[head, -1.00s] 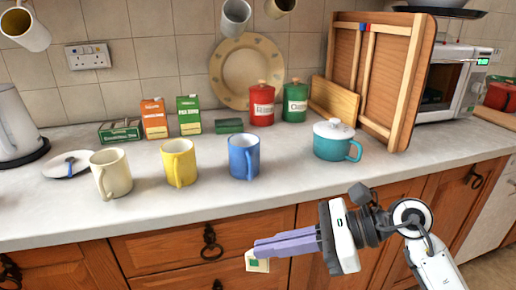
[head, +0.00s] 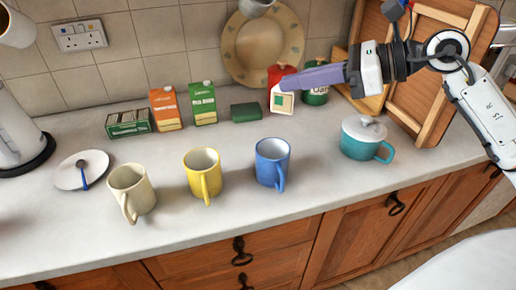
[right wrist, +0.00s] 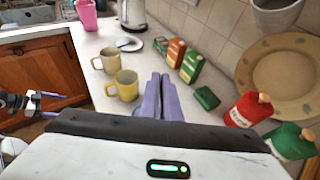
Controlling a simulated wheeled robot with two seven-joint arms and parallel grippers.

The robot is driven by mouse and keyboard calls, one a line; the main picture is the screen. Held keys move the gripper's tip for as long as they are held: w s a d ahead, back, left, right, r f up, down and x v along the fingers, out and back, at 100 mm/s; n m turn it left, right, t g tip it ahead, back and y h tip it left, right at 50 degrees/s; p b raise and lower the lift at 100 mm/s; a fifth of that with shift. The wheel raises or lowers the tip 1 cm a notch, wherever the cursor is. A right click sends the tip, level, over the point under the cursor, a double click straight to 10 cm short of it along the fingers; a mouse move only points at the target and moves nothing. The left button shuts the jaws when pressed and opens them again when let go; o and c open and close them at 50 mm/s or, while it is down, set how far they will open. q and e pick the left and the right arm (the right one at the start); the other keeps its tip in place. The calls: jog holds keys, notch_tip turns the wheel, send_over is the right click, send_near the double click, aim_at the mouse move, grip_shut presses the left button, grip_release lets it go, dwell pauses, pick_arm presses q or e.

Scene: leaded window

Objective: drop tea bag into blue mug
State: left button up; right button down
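My right gripper (head: 287,84) is raised over the counter at the back, its purple fingers shut on a tea bag (head: 282,102), a white square with a green patch. The tea bag hangs in front of the red canister, above and behind the blue mug (head: 272,163), which stands upright on the counter. In the right wrist view the fingers (right wrist: 162,84) are close together; the tea bag is hidden there and the blue mug is almost wholly covered. My left gripper (right wrist: 50,104) shows at the left of that view, fingers apart and empty, clear of the counter.
A yellow mug (head: 203,174) and a cream mug (head: 132,192) stand left of the blue one. A teal lidded pot (head: 362,141) stands to its right. Tea cartons (head: 203,103), a green box (head: 246,112) and canisters line the back. Mugs hang above.

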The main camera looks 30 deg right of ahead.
jog(key=f, duration=0.2)
jog(key=f+b, duration=0.1)
jog(key=f, duration=0.3)
jog(key=shift+s, duration=0.35)
jog(key=c, duration=1.9)
grip_release()
jog(key=shift+r, duration=0.1)
pick_arm(q)
jog(key=shift+s+d+f, duration=0.1)
jog(key=shift+s+f, duration=0.85)
jog(key=shift+f, duration=0.1)
jog(key=shift+s+f+b, duration=0.1)
jog(key=shift+f+b, duration=0.05)
jog(key=shift+b, duration=0.15)
pick_arm(e)
jog(key=shift+d, duration=0.1)
pick_arm(q)
notch_tip(320, 180, down, 3)
jog(key=shift+s+r+b, duration=0.1)
jog(key=shift+r+b, duration=0.1)
jog(key=shift+b, duration=1)
pick_arm(e)
jog(key=v, duration=1)
jog(key=shift+s, duration=0.1)
